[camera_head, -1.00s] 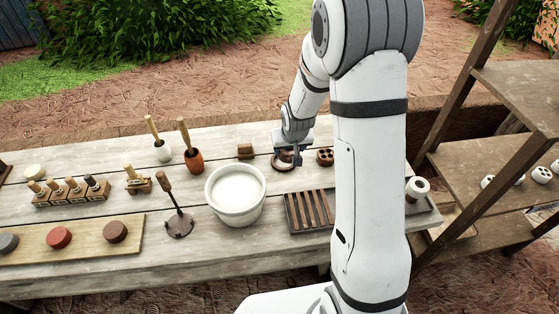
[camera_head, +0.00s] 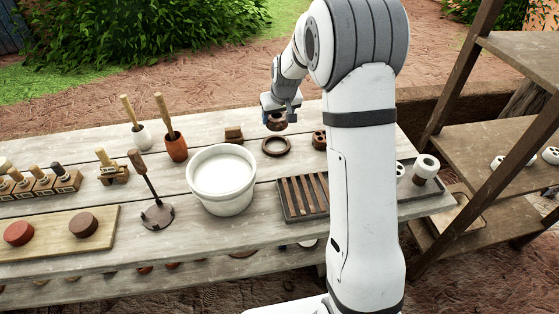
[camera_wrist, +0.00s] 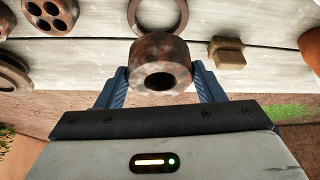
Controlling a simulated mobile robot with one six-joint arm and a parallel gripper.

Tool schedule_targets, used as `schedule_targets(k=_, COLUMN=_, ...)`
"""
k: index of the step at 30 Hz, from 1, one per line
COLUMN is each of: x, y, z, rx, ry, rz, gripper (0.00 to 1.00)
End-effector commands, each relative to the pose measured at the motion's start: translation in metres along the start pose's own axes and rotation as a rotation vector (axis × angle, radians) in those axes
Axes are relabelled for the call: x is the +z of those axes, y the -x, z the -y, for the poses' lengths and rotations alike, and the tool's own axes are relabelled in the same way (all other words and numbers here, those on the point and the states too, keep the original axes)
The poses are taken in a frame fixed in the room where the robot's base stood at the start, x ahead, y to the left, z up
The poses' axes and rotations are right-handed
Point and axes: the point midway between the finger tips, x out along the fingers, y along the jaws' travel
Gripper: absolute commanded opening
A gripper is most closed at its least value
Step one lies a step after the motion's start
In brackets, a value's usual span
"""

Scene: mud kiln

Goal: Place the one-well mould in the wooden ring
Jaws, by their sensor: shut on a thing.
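The one-well mould (camera_head: 276,124) is a short brown, mottled cylinder with a single round hole. My gripper (camera_head: 277,117) is shut on it and holds it in the air, just behind the ring in the head view. In the wrist view the mould (camera_wrist: 160,52) sits between the blue fingers of my gripper (camera_wrist: 160,78), its hole facing the camera. The wooden ring (camera_head: 276,155) lies flat and empty on the table.
A several-hole mould (camera_head: 319,140) stands right of the ring. A small wooden block (camera_head: 233,133) is to its left. A white bucket (camera_head: 222,205) and a slatted tray (camera_head: 304,195) stand in front. Wooden shelves (camera_head: 505,140) are at the right.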

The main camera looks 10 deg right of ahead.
Motion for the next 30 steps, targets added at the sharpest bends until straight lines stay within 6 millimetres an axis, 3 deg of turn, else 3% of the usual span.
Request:
schedule_targets(k=1, x=-0.002, y=-0.01, z=-0.001, rx=-0.004, ry=0.01, rz=-0.005, gripper=0.28)
schedule_targets(k=8, x=-0.007, y=-0.017, z=-0.001, rx=-0.019, ry=0.032, rz=-0.002, gripper=0.28)
schedule_targets(k=15, x=0.009, y=-0.056, z=0.0, rx=-0.019, ry=0.033, rz=-0.001, gripper=0.28)
schedule_targets(k=30, x=0.027, y=-0.102, z=0.001, rx=-0.018, ry=0.035, rz=-0.003, gripper=0.29)
